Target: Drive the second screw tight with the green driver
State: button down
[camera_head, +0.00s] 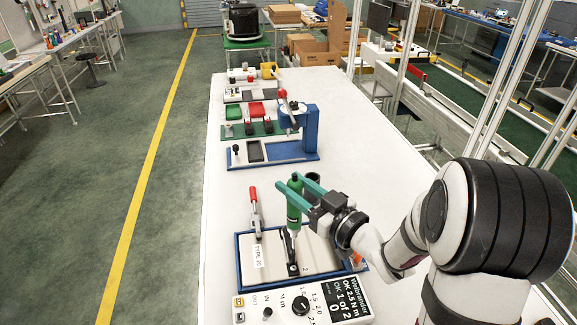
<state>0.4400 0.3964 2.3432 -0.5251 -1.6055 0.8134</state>
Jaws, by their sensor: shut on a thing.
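My gripper (289,183) has its teal fingers shut around the upper part of the green driver (294,208). The driver stands roughly upright over the screw station (310,252), its lower end at a dark narrow part (290,243) on the light plate. The screws are too small or hidden to make out, and I cannot tell whether the tip touches one. The station's display (348,296) reads "OK 2.5 N m" and "OK 1 of 2". A red-handled clamp (255,212) stands at the plate's left, beside a "TYPE 20" label (258,257).
Farther back on the white table (222,195) are a blue press fixture (309,132) and red and green trays (257,109). Bare tabletop lies between the station and the press.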

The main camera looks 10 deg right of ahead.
aim_at(297, 218)
jog(key=shift+s+a+r, duration=0.1)
jog(key=shift+s, duration=0.5)
jog(key=shift+f, duration=3.2)
jog(key=shift+w+f, duration=0.1)
jog(key=shift+f, duration=0.75)
jog(key=shift+r, duration=3.15)
